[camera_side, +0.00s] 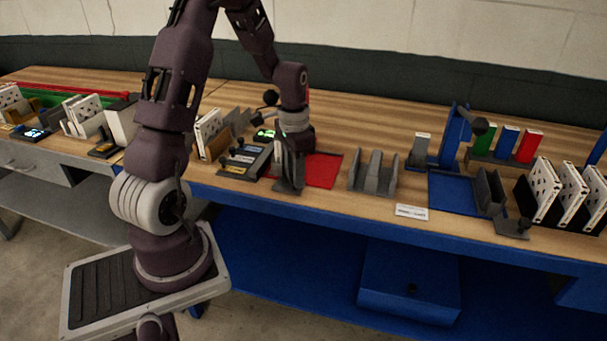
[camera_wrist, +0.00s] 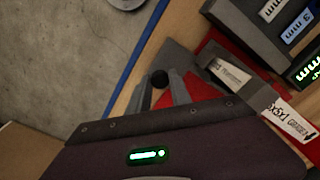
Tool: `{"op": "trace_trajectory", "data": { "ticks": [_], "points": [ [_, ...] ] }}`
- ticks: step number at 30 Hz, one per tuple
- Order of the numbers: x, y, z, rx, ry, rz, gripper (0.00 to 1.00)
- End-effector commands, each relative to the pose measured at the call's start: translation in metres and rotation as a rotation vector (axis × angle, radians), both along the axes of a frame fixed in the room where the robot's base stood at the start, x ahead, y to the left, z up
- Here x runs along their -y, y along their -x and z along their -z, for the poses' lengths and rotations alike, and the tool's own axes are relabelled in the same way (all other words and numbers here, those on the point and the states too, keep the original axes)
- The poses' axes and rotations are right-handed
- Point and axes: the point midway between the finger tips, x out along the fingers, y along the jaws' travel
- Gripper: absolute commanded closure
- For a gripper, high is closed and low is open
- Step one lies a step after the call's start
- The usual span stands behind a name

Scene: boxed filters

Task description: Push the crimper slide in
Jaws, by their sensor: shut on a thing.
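The crimper slide's black round knob (camera_wrist: 160,77) shows in the wrist view between the two grey fingers of my gripper (camera_wrist: 162,90), which is shut on it. A grey crimper part (camera_wrist: 182,60) lies just beyond the knob, beside a white label (camera_wrist: 229,73). In the side view my gripper (camera_side: 289,180) is low at the front of the red mat (camera_side: 322,171), over a grey base (camera_side: 288,188). The arm and hand hide the knob and most of the crimper there, so I cannot tell how far in the slide is.
A grey slotted holder (camera_side: 374,174) stands to the right. Farther right are a blue mat (camera_side: 450,188), a blue post fixture (camera_side: 455,135) and white boxed filters (camera_side: 571,187). The blue front edge is close.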

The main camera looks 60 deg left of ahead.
Motion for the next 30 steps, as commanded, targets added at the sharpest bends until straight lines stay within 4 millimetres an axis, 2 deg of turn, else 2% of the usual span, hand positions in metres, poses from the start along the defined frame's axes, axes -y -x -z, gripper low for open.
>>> {"op": "trace_trajectory", "data": {
  "ticks": [7,8,11,22,26,30],
  "points": [
    [-0.005,0.003,-0.001,-0.004,-0.006,-0.006,1.00],
    [-0.005,0.003,-0.001,-0.004,-0.007,-0.006,0.73],
    [-0.005,0.003,0.000,-0.005,-0.006,-0.007,0.54],
    [0.001,-0.001,0.000,-0.003,-0.003,-0.001,0.53],
    [0.017,-0.019,0.000,-0.003,-0.003,0.003,0.53],
    [0.044,-0.045,0.000,-0.002,-0.003,0.005,0.53]
  ]
}}
